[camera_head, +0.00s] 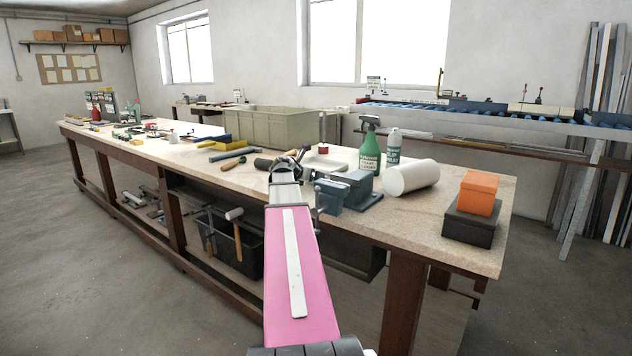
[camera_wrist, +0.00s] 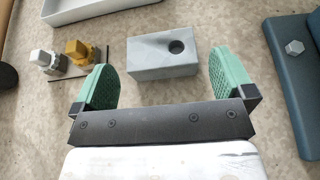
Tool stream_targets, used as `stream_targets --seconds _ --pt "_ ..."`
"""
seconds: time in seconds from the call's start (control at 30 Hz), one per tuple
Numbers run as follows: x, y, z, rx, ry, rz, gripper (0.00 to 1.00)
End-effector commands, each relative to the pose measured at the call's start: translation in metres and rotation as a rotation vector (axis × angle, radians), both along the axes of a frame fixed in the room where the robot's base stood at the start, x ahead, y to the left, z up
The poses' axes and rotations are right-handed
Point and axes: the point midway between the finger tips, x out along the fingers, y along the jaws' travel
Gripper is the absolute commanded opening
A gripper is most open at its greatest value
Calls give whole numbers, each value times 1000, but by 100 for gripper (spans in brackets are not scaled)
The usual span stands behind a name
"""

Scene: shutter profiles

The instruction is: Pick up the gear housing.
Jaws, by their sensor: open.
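In the wrist view, a light grey rectangular block with a round dark hole near one end, which I take as the gear housing (camera_wrist: 150,62), lies on the speckled worktop. My gripper (camera_wrist: 161,68) is open, its two green ribbed fingers spread to the left and right of the block. There is a gap on each side, and nothing is held. The block sits ahead of the fingertips in the picture; I cannot tell the height between them. In the head view my gripper (camera_head: 287,162) is over the workbench (camera_head: 455,225) and I cannot make out the block there.
A blue vise (camera_head: 346,190) stands close right of my gripper; a blue part also edges the wrist view (camera_wrist: 292,75). Grey (camera_wrist: 45,62) and yellow (camera_wrist: 80,52) fittings lie left of the block. A pale tray (camera_wrist: 85,8) lies beyond. A green spray bottle (camera_head: 370,155) stands behind the vise.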

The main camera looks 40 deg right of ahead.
Motion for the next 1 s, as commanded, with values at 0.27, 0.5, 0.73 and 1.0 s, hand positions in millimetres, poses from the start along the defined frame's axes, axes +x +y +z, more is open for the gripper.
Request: stream_targets --seconds 0.27,0.5,0.73,1.0 --pt "11 -35 -14 1 1 -1 100" --pt "11 -40 -16 0 0 0 100" --pt "11 -40 -16 0 0 0 46" --pt "12 -40 -15 -1 0 0 46"
